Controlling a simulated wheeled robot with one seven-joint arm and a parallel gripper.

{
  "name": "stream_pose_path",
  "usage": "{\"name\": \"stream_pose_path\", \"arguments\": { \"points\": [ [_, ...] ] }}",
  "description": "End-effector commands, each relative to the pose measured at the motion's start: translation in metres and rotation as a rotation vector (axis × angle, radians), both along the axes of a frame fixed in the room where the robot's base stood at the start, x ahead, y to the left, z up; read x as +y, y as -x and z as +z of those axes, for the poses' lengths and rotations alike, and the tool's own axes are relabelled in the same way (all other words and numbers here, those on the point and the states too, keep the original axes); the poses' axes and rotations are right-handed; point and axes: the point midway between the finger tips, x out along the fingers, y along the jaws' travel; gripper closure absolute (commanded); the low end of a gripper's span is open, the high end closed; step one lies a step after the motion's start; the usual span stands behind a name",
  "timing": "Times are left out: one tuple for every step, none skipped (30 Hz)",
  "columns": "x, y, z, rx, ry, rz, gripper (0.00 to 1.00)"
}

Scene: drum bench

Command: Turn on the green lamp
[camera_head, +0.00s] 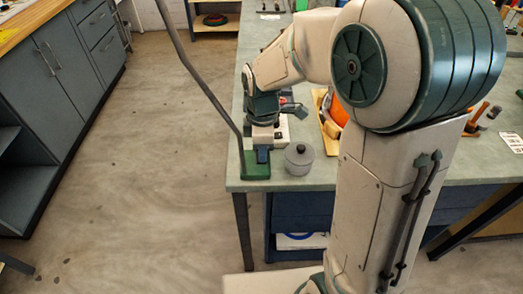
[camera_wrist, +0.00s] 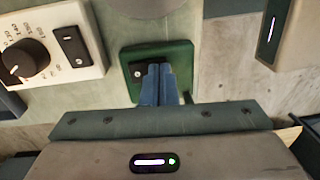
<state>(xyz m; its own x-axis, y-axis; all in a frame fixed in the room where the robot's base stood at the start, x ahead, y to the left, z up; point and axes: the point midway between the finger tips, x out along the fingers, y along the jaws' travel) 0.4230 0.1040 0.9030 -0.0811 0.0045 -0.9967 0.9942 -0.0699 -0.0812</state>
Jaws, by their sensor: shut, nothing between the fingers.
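The green lamp's square base (camera_head: 257,172) sits at the bench's front left corner in the head view, with its grey pole (camera_head: 203,82) leaning up and left out of the frame. The lamp's head is out of view, so I cannot tell whether it is lit. In the wrist view the green base (camera_wrist: 181,52) carries a dark switch (camera_wrist: 138,69) with a small white mark. My gripper (camera_wrist: 157,72) is shut and empty, its blue fingertips over the base just right of the mark, covering part of the switch. I cannot tell whether they touch it.
A white box with a black dial (camera_wrist: 27,58) and its own dark switch (camera_wrist: 73,46) stands beside the base. A grey lidded pot (camera_head: 299,159) is right of the lamp base in the head view. An orange object (camera_head: 339,108) lies farther right.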

Motion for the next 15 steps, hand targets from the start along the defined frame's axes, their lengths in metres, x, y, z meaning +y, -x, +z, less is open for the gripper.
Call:
{"name": "stream_pose_path", "arguments": {
  "points": [
    [0.000,-0.002,0.002,0.001,0.000,0.001,1.00],
    [0.000,-0.003,0.002,0.001,0.000,0.001,1.00],
    [0.000,-0.005,0.003,0.002,0.000,0.002,1.00],
    [0.001,-0.006,0.003,0.001,0.000,0.002,1.00],
    [0.001,-0.008,0.004,0.001,0.000,0.003,1.00],
    [0.001,-0.010,0.005,0.001,0.000,0.003,1.00],
    [0.001,-0.011,0.005,0.000,0.000,0.003,1.00],
    [0.001,-0.011,0.005,0.000,0.000,0.003,1.00],
    [0.001,-0.012,0.005,0.000,0.000,0.004,1.00],
    [0.001,-0.012,0.005,0.001,0.000,0.004,1.00],
    [0.001,-0.012,0.005,0.001,0.000,0.004,1.00],
    [0.001,-0.012,0.004,0.001,0.000,0.004,1.00],
    [0.001,-0.012,0.004,0.000,0.000,0.004,1.00],
    [0.001,-0.012,0.004,0.000,0.000,0.004,1.00],
    [0.001,-0.012,0.004,0.000,0.000,0.004,1.00]
  ]
}}
